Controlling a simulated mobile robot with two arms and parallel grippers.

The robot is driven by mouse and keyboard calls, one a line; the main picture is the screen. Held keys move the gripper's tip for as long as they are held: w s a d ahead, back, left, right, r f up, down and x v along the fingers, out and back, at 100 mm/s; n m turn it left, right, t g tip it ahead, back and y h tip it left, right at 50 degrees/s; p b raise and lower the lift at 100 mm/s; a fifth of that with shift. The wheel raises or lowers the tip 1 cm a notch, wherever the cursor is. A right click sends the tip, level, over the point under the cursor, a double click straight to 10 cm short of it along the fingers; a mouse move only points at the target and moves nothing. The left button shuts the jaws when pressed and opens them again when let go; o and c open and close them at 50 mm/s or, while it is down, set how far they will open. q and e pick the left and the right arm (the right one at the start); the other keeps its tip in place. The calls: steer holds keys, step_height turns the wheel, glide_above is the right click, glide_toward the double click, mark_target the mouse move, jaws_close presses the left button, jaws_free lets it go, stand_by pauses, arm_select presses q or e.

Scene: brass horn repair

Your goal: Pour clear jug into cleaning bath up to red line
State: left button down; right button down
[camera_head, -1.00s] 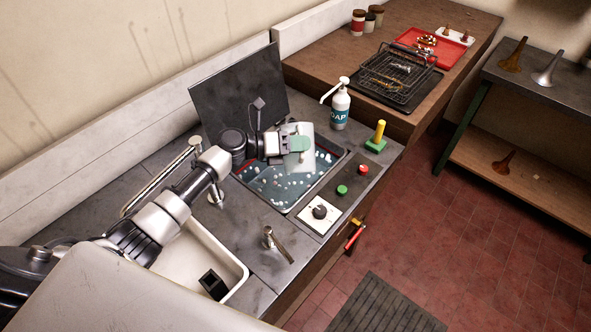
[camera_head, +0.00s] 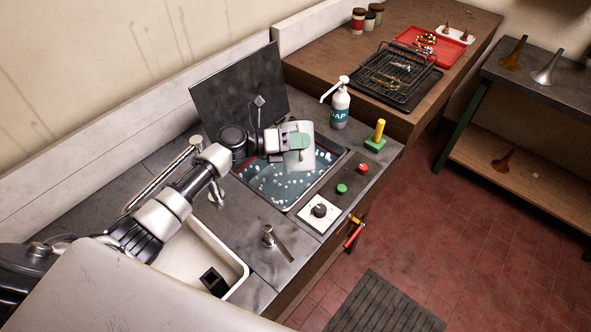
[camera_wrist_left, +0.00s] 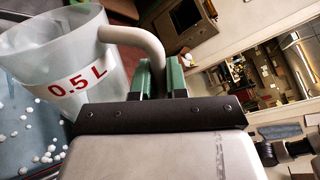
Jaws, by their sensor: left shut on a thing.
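The clear jug (camera_head: 300,160) is held above the cleaning bath (camera_head: 288,208). In the left wrist view the jug (camera_wrist_left: 50,45) is translucent with a red "0.5 L" mark and a pale handle. My left gripper (camera_head: 298,141) is shut on the handle; its green fingers (camera_wrist_left: 160,78) show there too. The jug looks tilted in the head view. How much liquid it holds, and any stream from it, I cannot make out. The bath holds blue-grey liquid with white floating bits. Red line parts (camera_head: 243,165) show on its inner wall; the exact level against them is unclear. My right gripper is out of view.
A dark raised lid (camera_head: 235,95) stands behind the bath. A soap bottle (camera_head: 340,105), a green block with a yellow peg (camera_head: 377,138), red and green buttons and a dial (camera_head: 319,211) sit around it. A white sink (camera_head: 190,250) is nearer.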

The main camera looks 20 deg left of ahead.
mark_target(299, 126)
arm_select(q)
steer(key=shift+w+a+r, duration=0.1)
steer(key=shift+w+r, duration=0.05)
steer(key=shift+r, duration=0.15)
steer(key=shift+w+r+n, duration=0.15)
steer(key=shift+r+n, duration=0.05)
steer(key=shift+n, duration=0.1)
steer(key=shift+w+a+r+n, duration=0.25)
steer(key=shift+w+r+n, duration=0.2)
steer(key=shift+r, duration=0.2)
stand_by(1.2)
steer(key=shift+w+a+r+n, duration=0.1)
steer(key=shift+r+n, duration=0.1)
steer(key=shift+n, duration=0.05)
stand_by(0.7)
steer(key=shift+w+a+r+n, duration=0.1)
steer(key=shift+w+r+n, duration=0.2)
steer(key=shift+r, duration=0.05)
steer(key=shift+r, duration=0.1)
stand_by(0.7)
